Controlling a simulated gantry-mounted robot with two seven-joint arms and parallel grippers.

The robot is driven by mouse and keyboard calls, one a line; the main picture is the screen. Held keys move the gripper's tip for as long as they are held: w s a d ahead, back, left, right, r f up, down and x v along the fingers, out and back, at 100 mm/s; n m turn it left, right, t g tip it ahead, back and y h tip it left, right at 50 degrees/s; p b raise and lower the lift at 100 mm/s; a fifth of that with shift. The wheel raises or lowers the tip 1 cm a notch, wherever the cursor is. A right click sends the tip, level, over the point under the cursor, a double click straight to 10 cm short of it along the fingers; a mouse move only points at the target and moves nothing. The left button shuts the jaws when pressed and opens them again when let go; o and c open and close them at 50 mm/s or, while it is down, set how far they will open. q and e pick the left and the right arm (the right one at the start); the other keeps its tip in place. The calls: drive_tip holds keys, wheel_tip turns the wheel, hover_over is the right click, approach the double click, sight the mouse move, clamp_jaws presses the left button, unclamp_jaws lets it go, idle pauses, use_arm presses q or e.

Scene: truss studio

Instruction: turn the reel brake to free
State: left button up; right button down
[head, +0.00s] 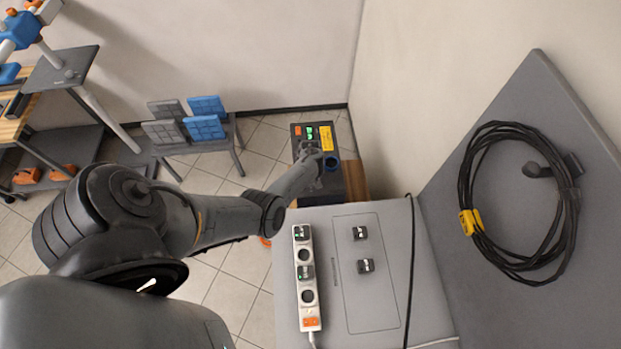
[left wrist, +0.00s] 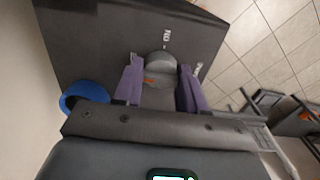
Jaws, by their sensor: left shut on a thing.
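A dark box (head: 348,180) stands beyond the grey table, with green and orange marks and a yellow label on top. In the left wrist view its dark face (left wrist: 90,40) carries small white lettering, too blurred to read surely. The reel brake appears to be the grey rounded knob (left wrist: 160,62) with an orange mark, on that face. My left gripper (head: 312,148) reaches to the box. In the left wrist view its purple fingers (left wrist: 160,85) are on both sides of the knob, shut on it. The fingers and arm hide part of the knob. My right gripper is not in view.
A blue ring (left wrist: 83,95) sits beside the gripper. The grey table (head: 385,225) holds a power strip (head: 306,275) and two small black blocks (head: 362,248). A coiled black cable (head: 520,200) hangs on a grey panel at right. A rack with blue and grey panels (head: 205,127) stands behind.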

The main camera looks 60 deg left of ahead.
use_arm(q)
drive_tip(key=o, duration=1.1)
drive_tip(key=shift+c, duration=0.2)
drive_tip(key=shift+r, duration=0.5)
wheel_tip(320, 180, up, 9)
drive_tip(key=p, duration=0.2)
drive_tip(key=shift+f+p, duration=0.15)
drive_tip(key=shift+p, duration=0.2)
drive_tip(key=shift+r, duration=0.55)
drive_tip(key=shift+s, duration=0.1)
